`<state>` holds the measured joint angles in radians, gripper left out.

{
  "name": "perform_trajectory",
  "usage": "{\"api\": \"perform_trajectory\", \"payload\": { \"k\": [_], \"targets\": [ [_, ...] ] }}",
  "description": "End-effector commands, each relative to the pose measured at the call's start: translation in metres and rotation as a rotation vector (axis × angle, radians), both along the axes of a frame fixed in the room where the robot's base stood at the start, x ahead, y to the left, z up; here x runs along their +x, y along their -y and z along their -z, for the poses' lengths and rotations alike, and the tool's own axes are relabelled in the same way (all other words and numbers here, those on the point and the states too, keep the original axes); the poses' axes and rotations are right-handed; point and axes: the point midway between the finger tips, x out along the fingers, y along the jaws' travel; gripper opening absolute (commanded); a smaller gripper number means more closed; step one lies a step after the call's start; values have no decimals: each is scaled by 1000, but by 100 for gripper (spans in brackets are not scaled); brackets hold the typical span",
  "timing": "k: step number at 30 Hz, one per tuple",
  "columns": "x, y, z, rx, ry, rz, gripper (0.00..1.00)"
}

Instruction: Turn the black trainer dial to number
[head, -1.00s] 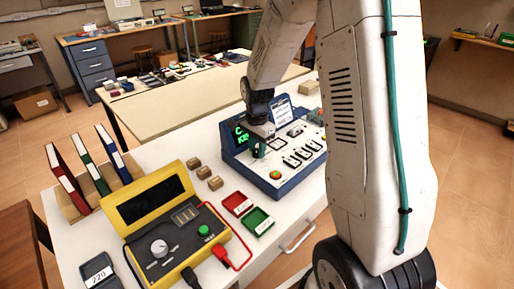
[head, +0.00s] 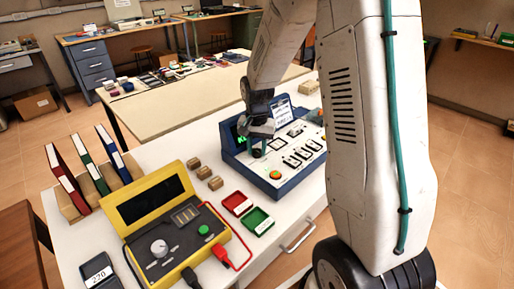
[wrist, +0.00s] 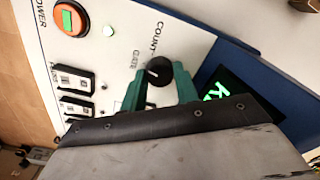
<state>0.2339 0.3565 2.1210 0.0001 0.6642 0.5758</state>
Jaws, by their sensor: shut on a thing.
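The black dial (wrist: 155,70) with a white pointer mark sits on the white panel of the blue-edged trainer (head: 270,181), near the printed words "COUNT" and "GATE". My gripper (wrist: 160,78) has its two green fingers on either side of the dial and is shut on it. In the head view my gripper (head: 257,149) is down at the trainer's panel and hides the dial. A dark display (wrist: 224,90) with green letters, partly cut off by my gripper, lies beside the dial.
The trainer panel also bears an orange-ringed power button (wrist: 70,20) and several switches (wrist: 75,80). A yellow tester (head: 175,240) with cables, red tray (head: 237,204), green tray (head: 258,221), small brown boxes (head: 204,173) and upright binders (head: 90,165) stand on the white bench.

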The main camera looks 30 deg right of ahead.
Motion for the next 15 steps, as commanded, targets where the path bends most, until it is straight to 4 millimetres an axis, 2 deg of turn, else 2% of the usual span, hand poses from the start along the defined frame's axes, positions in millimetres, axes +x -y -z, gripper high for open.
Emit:
{"api": "perform_trajectory", "payload": {
  "k": [15],
  "targets": [
    [0, 0, 0, 0, 0, -490, 8]
  ]
}}
